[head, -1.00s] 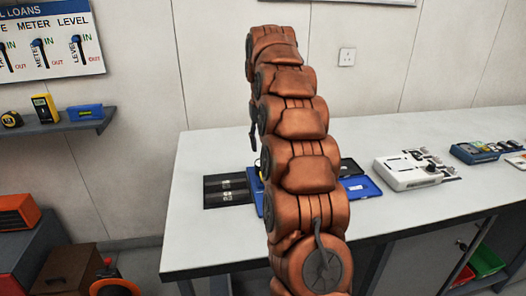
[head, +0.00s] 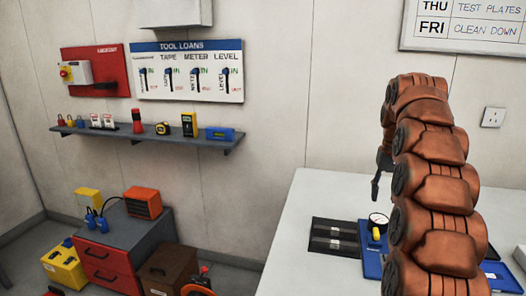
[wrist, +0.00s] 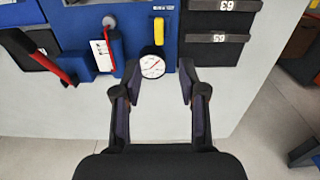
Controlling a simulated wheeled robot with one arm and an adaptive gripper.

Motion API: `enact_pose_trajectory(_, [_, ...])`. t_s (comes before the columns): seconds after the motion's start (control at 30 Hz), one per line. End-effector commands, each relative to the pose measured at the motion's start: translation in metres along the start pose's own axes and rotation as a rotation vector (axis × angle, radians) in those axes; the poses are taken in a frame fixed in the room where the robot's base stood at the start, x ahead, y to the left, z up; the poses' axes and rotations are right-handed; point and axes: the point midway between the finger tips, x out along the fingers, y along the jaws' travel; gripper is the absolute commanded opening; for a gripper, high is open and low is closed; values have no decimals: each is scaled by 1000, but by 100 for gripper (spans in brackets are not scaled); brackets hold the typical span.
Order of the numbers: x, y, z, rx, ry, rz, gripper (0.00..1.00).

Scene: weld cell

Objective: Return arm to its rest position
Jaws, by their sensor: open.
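My arm (head: 432,170) rises at the right of the head view, its copper-coloured links curving up over the white bench. My gripper (head: 376,186) hangs from its far end, partly hidden behind the arm. In the wrist view my gripper (wrist: 158,98) is open and empty, its two dark fingers apart. A round white dial gauge (wrist: 152,66) and a yellow item (wrist: 159,32) lie on a blue tray (wrist: 186,14) beyond the fingertips. The gauge looks to lie below the gripper, not held. The blue tray is partly hidden by my arm in the head view.
The white bench (head: 300,225) carries black labelled blocks (head: 334,238) left of the tray. A wall shelf (head: 150,136) holds a tape, a yellow meter and a blue level. A tool loans board (head: 188,72) hangs above. A grey drawer cabinet (head: 122,240) and boxes stand at lower left.

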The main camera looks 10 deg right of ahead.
Motion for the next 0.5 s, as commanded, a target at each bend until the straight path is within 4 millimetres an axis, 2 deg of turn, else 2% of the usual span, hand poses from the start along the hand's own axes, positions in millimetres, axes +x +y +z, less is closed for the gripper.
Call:
enact_pose_trajectory(0.17, [-11, -20, 22, -39, -13, -3, 42])
enact_pose_trajectory(0.5, [-24, -68, 98, -147, -43, -5, 42])
